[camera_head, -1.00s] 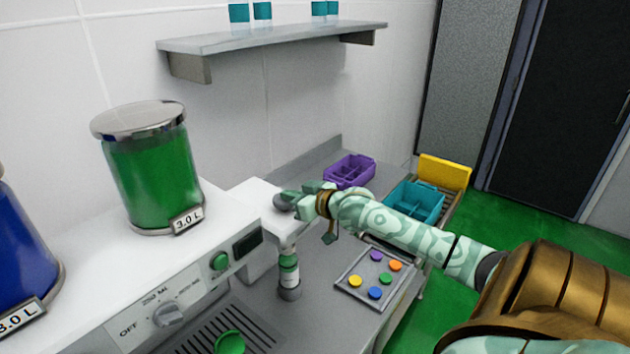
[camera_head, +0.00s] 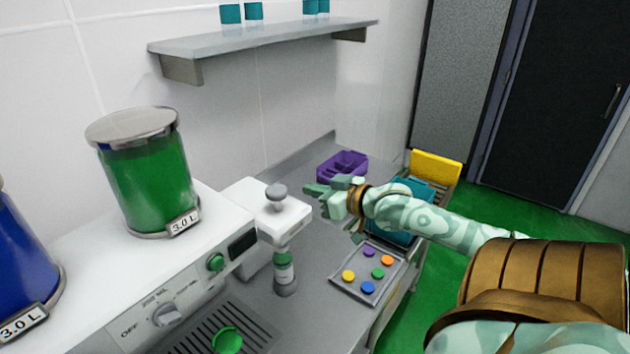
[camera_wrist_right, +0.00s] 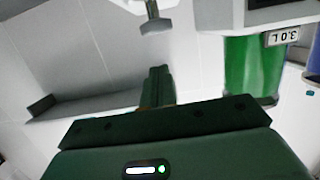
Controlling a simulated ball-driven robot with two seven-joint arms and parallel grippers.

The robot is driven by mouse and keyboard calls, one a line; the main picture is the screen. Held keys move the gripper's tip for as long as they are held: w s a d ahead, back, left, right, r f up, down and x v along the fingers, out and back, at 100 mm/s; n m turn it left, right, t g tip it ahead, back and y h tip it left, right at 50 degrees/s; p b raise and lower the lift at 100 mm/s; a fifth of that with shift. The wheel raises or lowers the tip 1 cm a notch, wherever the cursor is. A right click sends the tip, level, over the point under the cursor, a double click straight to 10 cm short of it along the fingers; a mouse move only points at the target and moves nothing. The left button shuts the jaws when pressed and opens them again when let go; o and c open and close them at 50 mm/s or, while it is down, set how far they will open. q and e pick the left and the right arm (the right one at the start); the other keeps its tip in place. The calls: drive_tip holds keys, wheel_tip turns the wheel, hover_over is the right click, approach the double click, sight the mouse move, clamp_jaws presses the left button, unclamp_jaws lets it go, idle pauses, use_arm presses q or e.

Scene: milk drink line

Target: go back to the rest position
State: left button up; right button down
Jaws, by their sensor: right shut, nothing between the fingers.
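My right gripper (camera_head: 322,192) is shut and empty. In the head view it hangs in the air right of the white capping machine (camera_head: 262,212) with the grey knob on top, apart from it. The gripper's shut fingers also show in the right wrist view (camera_wrist_right: 157,88). A small bottle (camera_head: 285,272) with a green cap stands upright below the machine's head. My right arm comes in from the right and partly covers the teal crate (camera_head: 418,187). My left gripper is not in view.
A tray (camera_head: 345,291) with several coloured caps lies below my right arm. A purple crate (camera_head: 333,161) stands behind the gripper. The dispenser with the green tank (camera_head: 150,175) stands at left. A shelf (camera_head: 260,43) with teal cups is on the wall above.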

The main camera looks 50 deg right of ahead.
idle(0.4)
